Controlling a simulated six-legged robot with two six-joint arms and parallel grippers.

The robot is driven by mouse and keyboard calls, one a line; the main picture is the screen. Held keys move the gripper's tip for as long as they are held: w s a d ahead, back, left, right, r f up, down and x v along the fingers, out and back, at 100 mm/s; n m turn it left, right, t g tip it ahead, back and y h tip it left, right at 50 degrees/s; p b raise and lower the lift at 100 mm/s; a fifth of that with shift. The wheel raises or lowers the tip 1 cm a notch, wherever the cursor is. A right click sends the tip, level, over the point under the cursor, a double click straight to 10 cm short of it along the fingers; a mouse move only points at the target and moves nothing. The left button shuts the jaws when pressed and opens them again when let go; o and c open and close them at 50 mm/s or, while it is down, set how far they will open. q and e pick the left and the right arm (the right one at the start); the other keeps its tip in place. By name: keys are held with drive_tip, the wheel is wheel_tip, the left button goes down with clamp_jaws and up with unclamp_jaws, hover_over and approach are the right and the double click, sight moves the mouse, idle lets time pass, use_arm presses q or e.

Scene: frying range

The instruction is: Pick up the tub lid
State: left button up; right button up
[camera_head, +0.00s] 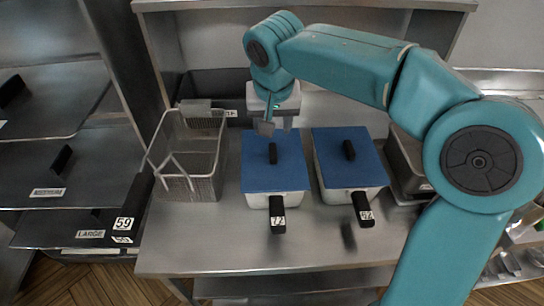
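Two white tubs stand side by side on the steel counter, each covered by a flat blue lid with a black knob. The left lid (258,165) is on the tub marked 72, and the right lid (333,160) is on the tub marked 62. Each tub has a black handle at the front. My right gripper (277,125) is over the back edge of the left lid, behind its knob, with its fingers apart and nothing seen between them. Its height above the lid is hard to judge. My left gripper is not in view.
A wire fry basket (190,158) stands left of the tubs. A metal container (408,165) sits to the right, partly behind my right arm. Dark shelves with labels fill the left side. The counter front (220,245) is clear.

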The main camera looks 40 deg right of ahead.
hover_over(273, 150)
drive_tip(key=s, duration=0.1)
drive_tip(key=f, duration=0.3)
drive_tip(key=a+f, duration=0.1)
drive_tip(key=f, duration=0.1)
drive_tip(key=shift+s+f, duration=0.15)
drive_tip(key=shift+f, duration=0.05)
drive_tip(key=shift+w+f, duration=0.2)
drive_tip(key=shift+f, duration=0.05)
drive_tip(key=shift+s+a+f, duration=0.1)
drive_tip(key=shift+s+a, duration=0.05)
drive_tip(key=shift+s, duration=0.05)
drive_tip(key=x, duration=0.3)
drive_tip(key=p+x, duration=0.1)
drive_tip(key=x, duration=0.1)
drive_tip(key=shift+w+d, duration=0.1)
drive_tip(key=shift+d, duration=0.15)
drive_tip(key=shift+a, duration=0.1)
drive_tip(key=shift+s+r, duration=0.25)
drive_tip(key=shift+s, duration=0.2)
drive_tip(key=shift+c, duration=0.3)
drive_tip(key=shift+w+f, duration=0.2)
drive_tip(key=shift+w, duration=0.05)
clamp_jaws()
